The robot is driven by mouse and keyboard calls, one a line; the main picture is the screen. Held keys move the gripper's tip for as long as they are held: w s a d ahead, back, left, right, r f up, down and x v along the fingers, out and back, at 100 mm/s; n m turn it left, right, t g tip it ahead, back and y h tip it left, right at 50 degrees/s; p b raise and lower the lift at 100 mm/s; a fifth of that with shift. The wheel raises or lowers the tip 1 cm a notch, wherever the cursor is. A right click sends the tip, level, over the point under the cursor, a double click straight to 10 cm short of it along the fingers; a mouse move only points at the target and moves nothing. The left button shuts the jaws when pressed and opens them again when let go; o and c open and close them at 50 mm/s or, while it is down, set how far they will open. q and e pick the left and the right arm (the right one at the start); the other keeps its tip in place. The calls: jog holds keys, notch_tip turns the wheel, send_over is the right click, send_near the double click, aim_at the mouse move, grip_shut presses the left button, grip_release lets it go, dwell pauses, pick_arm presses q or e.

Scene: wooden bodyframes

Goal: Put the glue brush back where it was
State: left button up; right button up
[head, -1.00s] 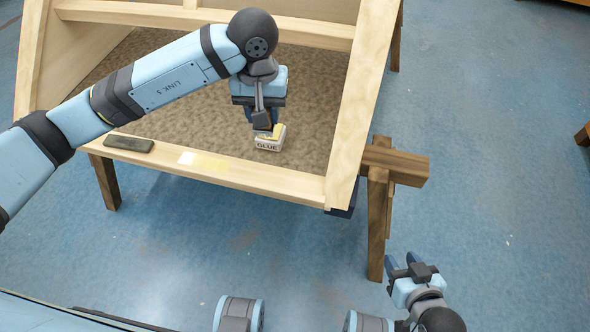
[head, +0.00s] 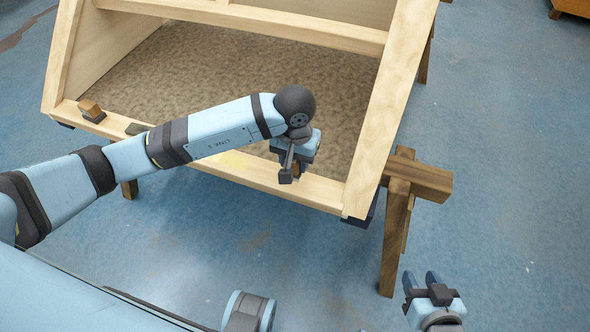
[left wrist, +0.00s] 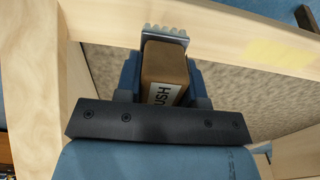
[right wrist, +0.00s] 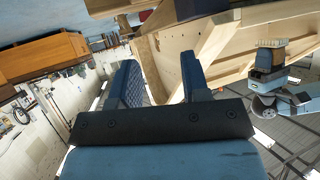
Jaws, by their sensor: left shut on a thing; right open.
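The glue brush (left wrist: 165,78) is a brown block with a label ending in "USH" and grey bristles at one end. My left gripper (head: 291,168) is shut on it, above the front rail (head: 325,190) of the wooden frame near its right corner. In the left wrist view the bristles lie across the light wood rail; I cannot tell whether they touch it. The brush also shows in the right wrist view (right wrist: 267,58). The glue pot is hidden behind my left gripper. My right gripper (head: 422,284) is open and empty, low at the right, away from the frame.
A brown block (head: 90,108) stands on the front rail's left end. A dark flat object (head: 137,128) lies on the rail, partly behind my left arm. A pale yellow patch (head: 233,159) marks the rail. A brown trestle (head: 398,220) supports the right side.

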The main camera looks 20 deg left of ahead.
aim_at(295, 172)
pick_arm(q)
notch_tip(295, 172, down, 4)
jog(key=shift+r, duration=0.1)
jog(key=shift+f, duration=0.2)
jog(key=shift+b, duration=0.3)
pick_arm(e)
jog(key=shift+f, duration=0.15)
pick_arm(q)
jog(key=shift+f, duration=0.2)
jog(key=o, duration=0.8)
pick_arm(e)
jog(key=shift+a+r, duration=0.1)
jog(key=shift+r, duration=0.1)
pick_arm(q)
jog(key=shift+r, duration=0.1)
